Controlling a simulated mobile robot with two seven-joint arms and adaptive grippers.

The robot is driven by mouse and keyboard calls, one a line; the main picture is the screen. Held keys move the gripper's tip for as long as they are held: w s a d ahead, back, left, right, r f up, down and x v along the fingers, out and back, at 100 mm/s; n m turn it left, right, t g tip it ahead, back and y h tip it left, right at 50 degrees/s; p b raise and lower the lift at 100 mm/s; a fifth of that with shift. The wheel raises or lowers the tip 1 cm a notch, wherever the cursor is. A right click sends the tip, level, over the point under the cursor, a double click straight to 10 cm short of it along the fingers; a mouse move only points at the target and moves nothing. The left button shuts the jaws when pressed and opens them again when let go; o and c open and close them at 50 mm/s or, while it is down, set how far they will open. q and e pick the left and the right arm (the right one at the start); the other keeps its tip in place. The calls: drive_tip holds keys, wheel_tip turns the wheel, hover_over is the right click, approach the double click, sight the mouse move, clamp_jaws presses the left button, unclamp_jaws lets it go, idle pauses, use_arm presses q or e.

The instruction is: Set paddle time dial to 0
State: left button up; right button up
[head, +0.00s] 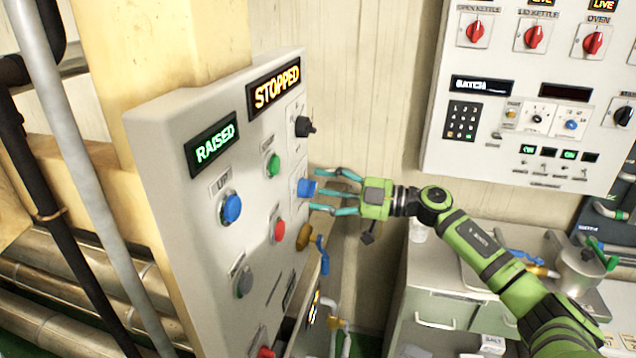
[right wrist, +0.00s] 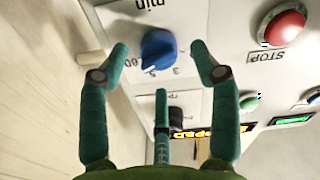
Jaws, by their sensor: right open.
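The paddle time dial is a blue knob (head: 307,187) on the right side of the pale control panel. In the right wrist view, the blue dial (right wrist: 158,52) sits on a white plate with upside-down numbers and "min" lettering. My right gripper (head: 328,190) is open, pointing at the dial from the right. In the right wrist view, its two teal outer fingers stand on either side of the dial, apart from each other, with a third finger below. I cannot tell whether any finger touches the dial. The pointer's exact setting is not readable. My left gripper is out of view.
Displays read STOPPED (head: 274,86) and RAISED (head: 212,145). Another control panel (head: 470,170) hangs at right.

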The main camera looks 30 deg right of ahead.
drive_tip(key=shift+x, duration=0.85)
drive_tip(key=c, duration=1.2)
drive_tip(key=shift+o, duration=0.2)
drive_tip(key=shift+n, duration=0.3)
drive_tip(key=n+b, duration=0.6)
drive_tip(key=n, duration=0.2)
drive_tip(key=n+b, duration=0.7)
drive_tip(key=n, duration=0.2)
drive_tip(key=n+b, duration=0.6)
drive_tip(key=n, duration=0.3)
drive_tip(key=shift+f+b, duration=0.35)
drive_tip(key=shift+a+n, duration=0.1)
drive_tip(key=shift+n, duration=0.2)
